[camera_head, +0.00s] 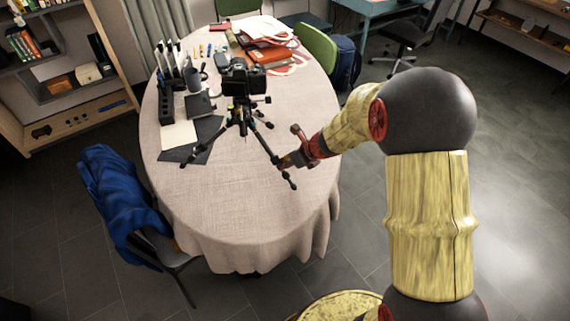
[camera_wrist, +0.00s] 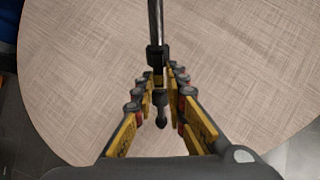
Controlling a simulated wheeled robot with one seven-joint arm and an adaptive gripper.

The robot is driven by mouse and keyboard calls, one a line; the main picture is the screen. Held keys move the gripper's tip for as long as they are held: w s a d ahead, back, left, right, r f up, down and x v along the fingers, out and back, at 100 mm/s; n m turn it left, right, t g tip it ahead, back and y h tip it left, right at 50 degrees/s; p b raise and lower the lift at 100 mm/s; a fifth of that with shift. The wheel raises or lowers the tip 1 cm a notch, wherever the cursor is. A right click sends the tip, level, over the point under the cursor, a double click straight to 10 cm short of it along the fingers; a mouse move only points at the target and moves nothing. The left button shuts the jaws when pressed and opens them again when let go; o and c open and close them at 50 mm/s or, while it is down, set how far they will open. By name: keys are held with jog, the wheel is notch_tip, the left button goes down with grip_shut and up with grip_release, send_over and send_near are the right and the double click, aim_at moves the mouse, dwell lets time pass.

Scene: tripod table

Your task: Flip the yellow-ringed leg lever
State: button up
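A black tripod (camera_head: 243,118) with a camera (camera_head: 243,78) on top stands on the cloth-covered table. One of its legs (camera_head: 264,148) reaches toward my gripper (camera_head: 288,161), at the near right of the tabletop. In the wrist view, that leg (camera_wrist: 155,22) comes down from the top to a black clamp (camera_wrist: 156,55). A small yellowish band (camera_wrist: 158,80) shows below the clamp, with a dark foot (camera_wrist: 161,116) further down. My gripper (camera_wrist: 160,74) is open, its fingers on both sides of the leg with gaps visible. I cannot make out the lever's position.
The round table (camera_head: 230,195) is bare at its near side. A dark mat with a cream sheet (camera_head: 178,135) lies left of the tripod. Books and papers (camera_head: 268,45) lie at the back. A chair with a blue jacket (camera_head: 115,190) stands at the left.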

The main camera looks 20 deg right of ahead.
jog(key=shift+s, duration=0.1)
jog(key=shift+c, duration=0.6)
jog(key=shift+r, duration=0.15)
jog(key=shift+c, duration=0.2)
jog(key=shift+s+d+r+p, duration=0.1)
jog(key=shift+r+p, duration=0.35)
jog(key=shift+p, duration=0.15)
jog(key=shift+d+r+p, duration=0.1)
jog(key=shift+r+p, duration=0.75)
jog(key=shift+p, duration=0.05)
grip_shut()
jog(key=shift+r, duration=0.2)
jog(key=shift+r+p, duration=0.1)
jog(key=shift+p, duration=0.3)
jog(key=shift+r, duration=0.1)
